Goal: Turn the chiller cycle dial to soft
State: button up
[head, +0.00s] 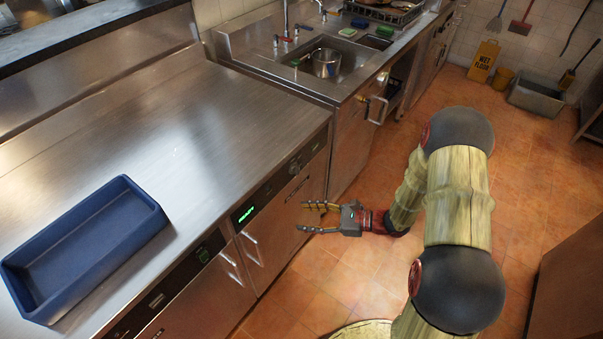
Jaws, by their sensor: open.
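The chiller's front control strip (262,190) runs along the steel counter's front edge. It carries a lit green display (246,214) and, further right, a small dark round knob (294,168) that looks like the cycle dial. Its markings and pointer are too small to read. My gripper (303,216) is open and empty, with its two fingers pointing left toward the chiller front. In the picture it is below and slightly right of the knob and appears apart from it.
A blue tray (140,194) sits on the steel counter (190,150). Door handles (250,248) stick out below the strip. A sink (345,62) with a metal pot is beyond. A yellow wet-floor sign (484,61) stands at the back. The tiled floor beside my arm is clear.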

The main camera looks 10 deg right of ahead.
jog(key=w+d+m+t, duration=0.2)
jog(key=w+t, duration=0.1)
jog(key=w, duration=0.1)
jog(key=m+t+h, duration=0.2)
jog(key=m+t, duration=0.1)
jog(key=t, duration=0.1)
send_near(299, 168)
jog(key=w, duration=0.1)
jog(key=shift+s+a+b+x, duration=0.1)
jog(key=shift+b+x, duration=0.5)
jog(key=shift+x, duration=1.5)
jog(key=shift+s+a+b+x, duration=0.15)
jog(key=shift+b+x, duration=0.4)
jog(key=shift+x, duration=1.5)
jog(key=shift+c, duration=0.5)
jog(key=c, duration=1.1)
